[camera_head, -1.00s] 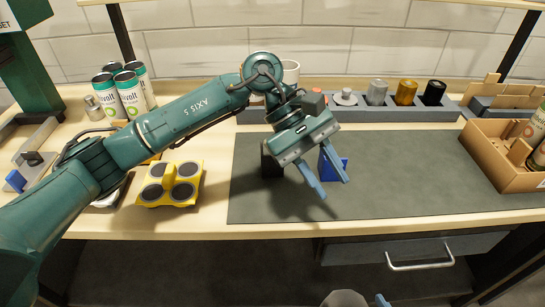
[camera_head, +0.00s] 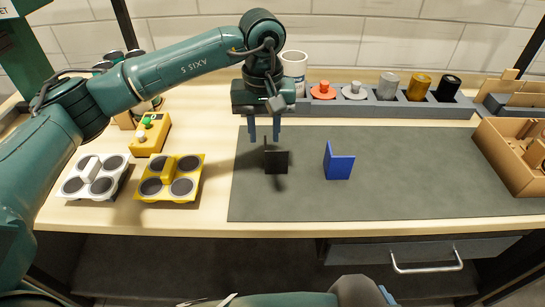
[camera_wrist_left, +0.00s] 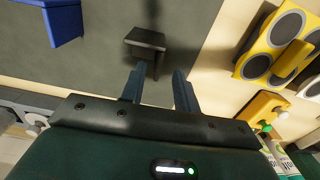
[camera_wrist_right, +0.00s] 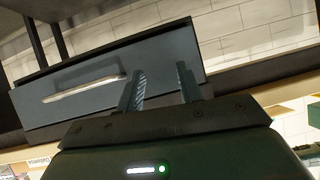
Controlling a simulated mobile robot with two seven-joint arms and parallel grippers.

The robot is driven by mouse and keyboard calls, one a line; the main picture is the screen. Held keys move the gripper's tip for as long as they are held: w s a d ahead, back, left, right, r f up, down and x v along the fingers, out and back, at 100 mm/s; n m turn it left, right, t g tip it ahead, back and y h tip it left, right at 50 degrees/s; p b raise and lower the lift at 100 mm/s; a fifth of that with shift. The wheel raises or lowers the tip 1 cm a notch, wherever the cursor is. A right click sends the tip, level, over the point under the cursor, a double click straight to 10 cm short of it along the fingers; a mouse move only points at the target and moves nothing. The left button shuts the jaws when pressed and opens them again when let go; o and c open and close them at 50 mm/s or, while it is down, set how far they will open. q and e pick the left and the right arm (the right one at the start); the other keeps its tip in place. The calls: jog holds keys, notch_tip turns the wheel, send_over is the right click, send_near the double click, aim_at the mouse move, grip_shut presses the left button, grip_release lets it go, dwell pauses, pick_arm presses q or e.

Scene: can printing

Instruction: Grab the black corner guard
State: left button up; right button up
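The black corner guard (camera_head: 276,160) stands on the dark grey mat (camera_head: 420,190), left of the blue corner guard (camera_head: 339,162). My left gripper (camera_head: 264,138) points down above and just behind the black corner guard, its fingers apart with nothing between them. In the left wrist view the black corner guard (camera_wrist_left: 145,40) lies beyond the fingertips of my left gripper (camera_wrist_left: 157,72). Whether a finger touches it is hard to tell. My right gripper (camera_wrist_right: 158,72) is open and empty in the right wrist view, facing a drawer front.
A yellow holder (camera_head: 170,180) and a white holder (camera_head: 95,178) with round pads sit to the left. A grey rack (camera_head: 388,107) with colored cylinders runs along the back. A cardboard box (camera_head: 508,160) stands at the right. The mat's right part is clear.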

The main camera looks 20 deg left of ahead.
aim_at(266, 150)
pick_arm(q)
jog(key=f, duration=0.3)
jog(key=f+p, duration=0.1)
jog(key=f, duration=0.1)
jog(key=shift+s+d+f, duration=0.1)
jog(key=shift+s+d, duration=0.1)
jog(key=shift+s, duration=0.1)
grip_shut()
